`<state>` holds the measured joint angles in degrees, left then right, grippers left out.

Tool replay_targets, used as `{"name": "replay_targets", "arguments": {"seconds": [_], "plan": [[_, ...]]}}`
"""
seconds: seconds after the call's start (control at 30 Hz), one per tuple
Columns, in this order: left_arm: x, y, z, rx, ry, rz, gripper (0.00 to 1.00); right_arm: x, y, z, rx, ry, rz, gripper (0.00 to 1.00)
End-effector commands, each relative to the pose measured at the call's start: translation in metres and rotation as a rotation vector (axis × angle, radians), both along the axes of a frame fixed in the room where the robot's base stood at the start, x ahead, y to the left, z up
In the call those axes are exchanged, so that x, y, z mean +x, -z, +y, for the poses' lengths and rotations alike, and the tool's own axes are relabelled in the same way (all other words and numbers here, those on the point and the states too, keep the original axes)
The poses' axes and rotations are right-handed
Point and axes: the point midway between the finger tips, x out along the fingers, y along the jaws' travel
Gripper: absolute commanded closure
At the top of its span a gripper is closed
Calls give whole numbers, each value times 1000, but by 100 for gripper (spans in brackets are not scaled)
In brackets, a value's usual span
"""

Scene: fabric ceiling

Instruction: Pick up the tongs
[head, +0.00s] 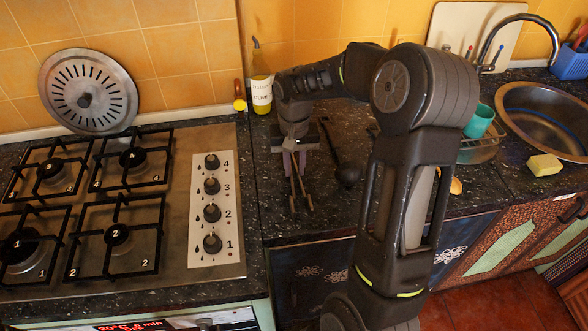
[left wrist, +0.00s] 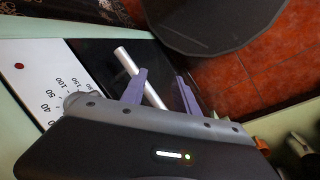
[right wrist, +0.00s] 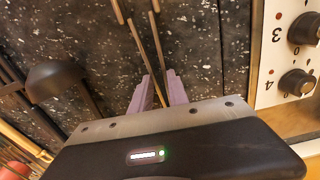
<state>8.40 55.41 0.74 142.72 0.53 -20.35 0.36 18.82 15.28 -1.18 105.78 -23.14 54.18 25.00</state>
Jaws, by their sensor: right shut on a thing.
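The tongs (head: 299,190) are thin, brownish metal, with two arms. They are over the dark speckled countertop just right of the stove. My right gripper (head: 294,158) is shut on one end of the tongs. The right wrist view shows the tongs (right wrist: 148,40) running out from between the purple fingers (right wrist: 158,88), with the counter beneath; I cannot tell whether they touch it. My left gripper (left wrist: 162,88) shows only in the left wrist view. Its purple fingers are apart, in front of the oven, with a pale bar (left wrist: 140,76) seen near them.
A black ladle (head: 346,174) lies just right of the tongs. An oil bottle (head: 261,85) stands behind. The gas stove (head: 217,255) is at left, with a round lid (head: 88,90) against the wall. A sink (head: 545,120) and a sponge (head: 544,165) are at right.

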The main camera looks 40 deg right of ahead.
Motion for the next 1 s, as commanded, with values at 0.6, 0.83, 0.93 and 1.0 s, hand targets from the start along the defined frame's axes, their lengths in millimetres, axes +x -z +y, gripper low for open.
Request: {"name": "replay_targets", "arguments": {"seconds": [0.6, 0.83, 0.93, 1.0], "plan": [[2, 14, -1, -3, 1, -5, 64, 1, -82, 0, -1, 0, -5, 100], [2, 14, -1, -4, 2, -7, 64, 0, -100, 0, 0, -1, -1, 100], [2, 14, -1, -4, 2, -7, 64, 0, -101, 0, 0, -1, 0, 100], [2, 14, -1, -4, 2, -7, 64, 0, -100, 0, 0, -1, 0, 100]]}}
